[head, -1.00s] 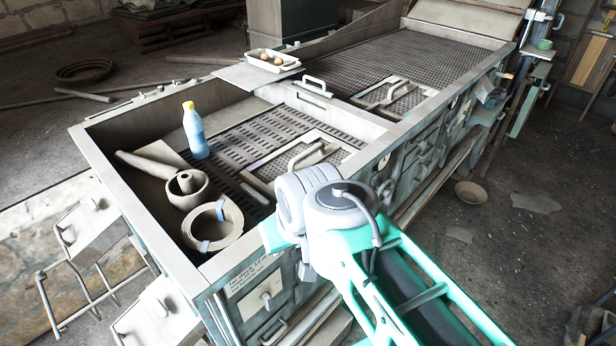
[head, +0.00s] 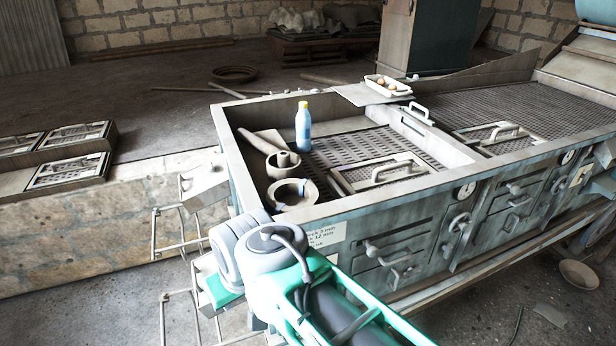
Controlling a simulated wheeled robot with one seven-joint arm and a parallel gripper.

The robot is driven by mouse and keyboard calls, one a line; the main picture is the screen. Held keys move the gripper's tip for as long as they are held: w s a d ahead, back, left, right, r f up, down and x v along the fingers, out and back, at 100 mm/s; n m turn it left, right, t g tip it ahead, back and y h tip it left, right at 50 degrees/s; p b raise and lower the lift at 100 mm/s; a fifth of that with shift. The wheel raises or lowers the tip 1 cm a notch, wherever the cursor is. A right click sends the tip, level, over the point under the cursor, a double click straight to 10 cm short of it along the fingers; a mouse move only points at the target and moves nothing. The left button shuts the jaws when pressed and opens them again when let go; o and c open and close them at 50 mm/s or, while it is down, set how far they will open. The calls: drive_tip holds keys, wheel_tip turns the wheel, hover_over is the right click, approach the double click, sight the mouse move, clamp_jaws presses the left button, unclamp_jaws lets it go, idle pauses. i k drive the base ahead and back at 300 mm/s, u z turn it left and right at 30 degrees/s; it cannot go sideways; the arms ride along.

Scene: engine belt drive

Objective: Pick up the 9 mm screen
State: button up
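Several framed screens with handles are in view, and I cannot tell which is the 9 mm one. Three lie on the stone ledge at the left: a front one (head: 68,170), a back one (head: 74,134) and one cut by the picture's edge (head: 14,144). A framed screen (head: 378,172) with a handle lies in the near box of the machine, and another (head: 497,135) lies on the deck farther right. My arm rises from the bottom centre in front of the machine. My gripper is not visible.
A white tray (head: 388,86) stands on the rim. A bowl (head: 579,275) is on the floor.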

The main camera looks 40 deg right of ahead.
sight(362, 177)
drive_tip(key=u, duration=2.4)
drive_tip(key=k, duration=1.75)
drive_tip(key=z, duration=0.85)
